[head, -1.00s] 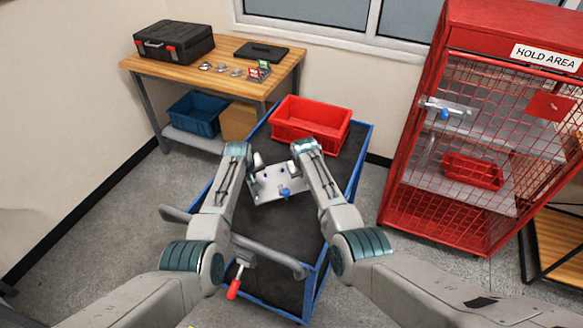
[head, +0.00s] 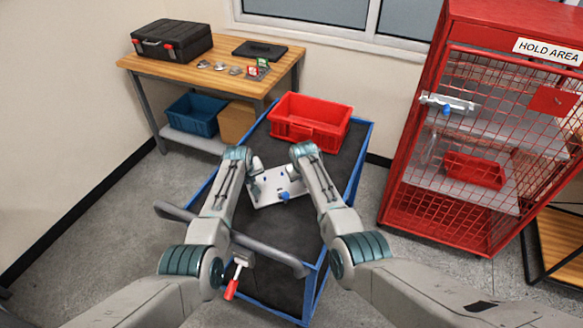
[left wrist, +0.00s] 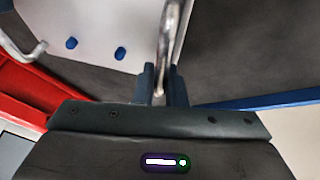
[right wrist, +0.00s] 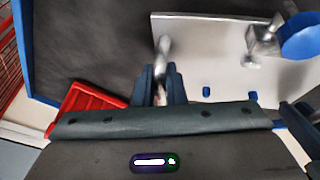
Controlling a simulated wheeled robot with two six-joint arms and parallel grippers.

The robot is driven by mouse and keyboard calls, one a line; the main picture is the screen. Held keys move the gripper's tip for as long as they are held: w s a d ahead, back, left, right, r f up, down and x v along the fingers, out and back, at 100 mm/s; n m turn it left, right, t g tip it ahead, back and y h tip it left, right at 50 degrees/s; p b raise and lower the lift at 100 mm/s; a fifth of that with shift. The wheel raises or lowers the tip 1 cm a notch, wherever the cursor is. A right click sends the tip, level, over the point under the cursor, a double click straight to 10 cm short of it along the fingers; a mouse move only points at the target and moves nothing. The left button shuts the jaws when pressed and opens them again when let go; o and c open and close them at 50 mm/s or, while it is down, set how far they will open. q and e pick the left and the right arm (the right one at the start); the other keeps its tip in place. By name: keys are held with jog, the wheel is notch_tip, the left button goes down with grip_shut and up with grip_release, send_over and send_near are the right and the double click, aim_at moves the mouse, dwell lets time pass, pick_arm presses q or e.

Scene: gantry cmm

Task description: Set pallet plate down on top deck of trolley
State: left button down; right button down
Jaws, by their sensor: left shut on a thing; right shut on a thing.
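The pallet plate (head: 276,188) is a pale metal plate with blue knobs and metal handles, over the dark top deck (head: 272,228) of the blue-framed trolley. My left gripper (head: 258,180) is shut on a handle at the plate's left side; the left wrist view shows its fingers (left wrist: 160,82) around the metal bar. My right gripper (head: 296,172) is shut on the handle at the right side, and its fingers (right wrist: 160,84) show in the right wrist view. The plate looks about level. I cannot tell whether it touches the deck.
A red bin (head: 310,118) stands on the deck's far end. A wooden bench (head: 215,68) is behind left; a red cage (head: 480,140) stands right. The near deck is clear.

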pick_arm(q)
jog(key=shift+w+a+f+b, duration=0.1)
jog(key=shift+f+b, duration=0.55)
jog(key=shift+f, duration=0.05)
pick_arm(e)
jog(key=shift+d+f, duration=0.1)
jog(key=shift+f, duration=0.7)
pick_arm(q)
jog(key=c, duration=1.5)
grip_release()
jog(key=shift+r, duration=0.15)
pick_arm(e)
jog(key=c, duration=1.5)
grip_release()
jog(key=shift+r, duration=0.15)
pick_arm(q)
jog(key=shift+s, duration=0.2)
pick_arm(e)
jog(key=shift+s+r, duration=0.1)
jog(key=shift+s, duration=0.05)
pick_arm(q)
jog(key=shift+r, duration=0.1)
